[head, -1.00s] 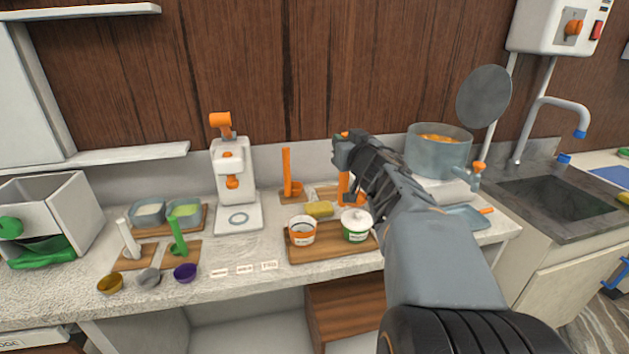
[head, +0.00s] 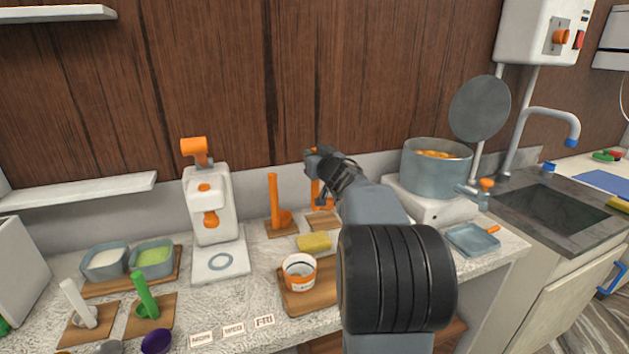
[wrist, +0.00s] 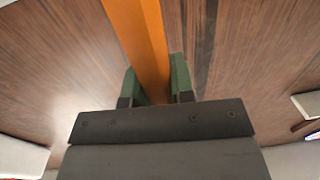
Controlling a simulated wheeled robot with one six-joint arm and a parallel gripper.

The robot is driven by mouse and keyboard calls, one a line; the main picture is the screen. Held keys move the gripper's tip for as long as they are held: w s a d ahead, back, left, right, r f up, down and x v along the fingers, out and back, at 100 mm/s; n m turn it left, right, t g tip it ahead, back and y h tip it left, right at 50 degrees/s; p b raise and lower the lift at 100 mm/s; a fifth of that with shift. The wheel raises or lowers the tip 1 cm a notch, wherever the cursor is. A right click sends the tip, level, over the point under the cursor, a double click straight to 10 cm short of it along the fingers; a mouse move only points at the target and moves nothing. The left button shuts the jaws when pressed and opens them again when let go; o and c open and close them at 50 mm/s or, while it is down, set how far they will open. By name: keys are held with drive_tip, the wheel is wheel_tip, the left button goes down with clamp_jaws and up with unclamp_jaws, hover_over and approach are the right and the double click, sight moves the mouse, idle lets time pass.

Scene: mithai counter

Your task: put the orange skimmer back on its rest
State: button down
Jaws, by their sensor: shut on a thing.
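My gripper (head: 312,155) is shut on the upright orange handle of the skimmer (head: 316,192). In the wrist view the orange handle (wrist: 138,38) runs up between the green fingertips of my gripper (wrist: 157,86). The skimmer hangs over or beside a small wooden rest (head: 322,223) at the back of the counter. My arm hides part of it, and I cannot tell whether it touches the rest. A second orange utensil (head: 274,200) stands upright on its own wooden rest (head: 283,230) just to the left.
A yellow sponge (head: 314,241) and a labelled tub (head: 299,271) stand in front. A steel pot (head: 436,170) on a burner is to the right, and a white press (head: 211,205) to the left. The wood-panelled wall is close behind.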

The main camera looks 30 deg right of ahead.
wheel_tip(320, 180, down, 7)
drive_tip(key=w+d+b, duration=0.2)
drive_tip(key=shift+w, duration=0.3)
drive_tip(key=shift+f, duration=0.15)
drive_tip(key=c, duration=1)
unclamp_jaws()
drive_tip(key=s, duration=0.4)
drive_tip(key=s+a, duration=0.1)
drive_tip(key=s, duration=0.3)
drive_tip(key=s+a, duration=0.1)
drive_tip(key=s, duration=0.2)
drive_tip(key=shift+s+a+r, duration=0.1)
drive_tip(key=shift+s+r, duration=0.1)
drive_tip(key=shift+s, duration=0.2)
